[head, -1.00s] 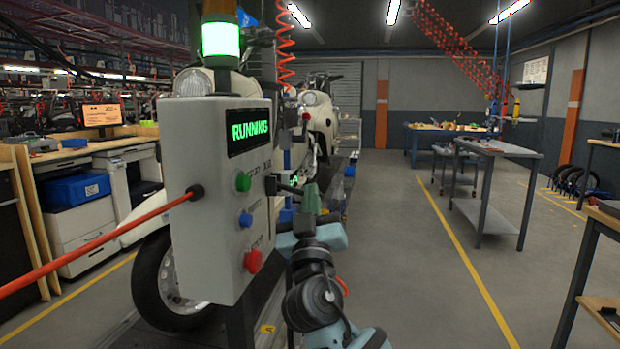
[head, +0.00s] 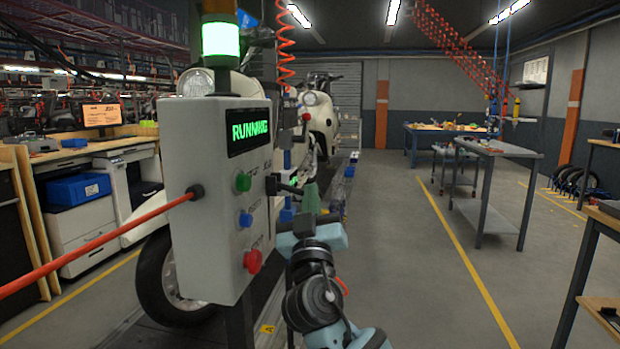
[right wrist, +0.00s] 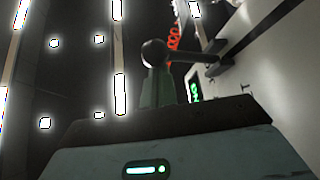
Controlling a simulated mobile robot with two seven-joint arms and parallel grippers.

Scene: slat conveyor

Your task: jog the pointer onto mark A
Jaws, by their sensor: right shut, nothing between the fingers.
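The grey control box (head: 215,150) stands at centre-left with a green RUNNING display (head: 248,131). A black lever (head: 284,187) sticks out from its right side. In the right wrist view the lever (right wrist: 185,52) ends in a round black knob (right wrist: 153,52). My right gripper (head: 310,196) is shut and empty, with its green fingers close beside the lever end; they also show just below the knob in the right wrist view (right wrist: 156,90). I cannot tell if they touch it. A yellow plate marked A (head: 267,329) lies low by the conveyor. I cannot make out the pointer. My left gripper is out of view.
Green (head: 243,181), blue (head: 245,219) and red (head: 252,261) buttons face me on the box. A lit green lamp (head: 220,39) stands above. Cream scooters (head: 322,112) stand behind. The floor at right (head: 400,270) is open.

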